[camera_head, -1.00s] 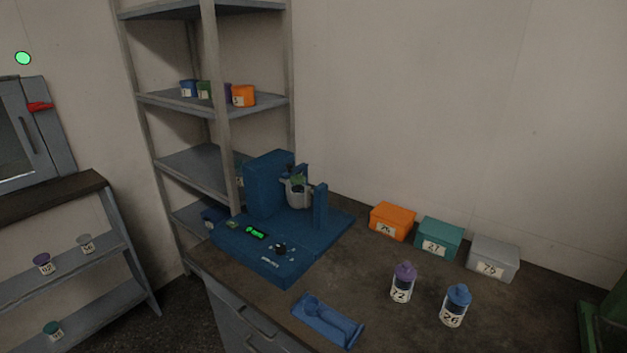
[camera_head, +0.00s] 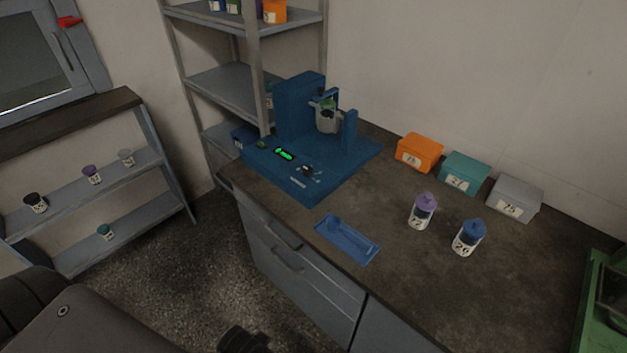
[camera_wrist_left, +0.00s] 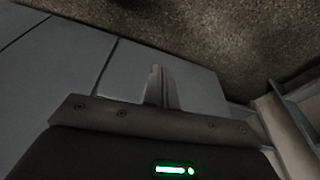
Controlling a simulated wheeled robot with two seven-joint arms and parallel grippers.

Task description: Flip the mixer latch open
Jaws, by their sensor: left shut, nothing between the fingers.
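The blue mixer (camera_head: 298,108) stands on the counter near its far left corner, with a flat base, a tall block and a short upright post (camera_head: 349,132). A grey cup (camera_head: 327,121) sits between the block and the post. A small green piece and a dark blue piece show at the top of the cup; I cannot tell which part is the latch or how it stands. My left gripper (camera_wrist_left: 161,86) is shut and empty in the left wrist view, in front of grey cabinet fronts and the speckled floor, away from the mixer. My right gripper is not in view.
A blue tray (camera_head: 347,239) lies at the counter's front edge. Purple-lidded (camera_head: 423,211) and blue-lidded (camera_head: 468,238) jars stand right of it. Orange (camera_head: 420,152), teal (camera_head: 464,172) and grey (camera_head: 514,197) boxes line the wall. A shelf rack (camera_head: 222,86) stands behind the mixer.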

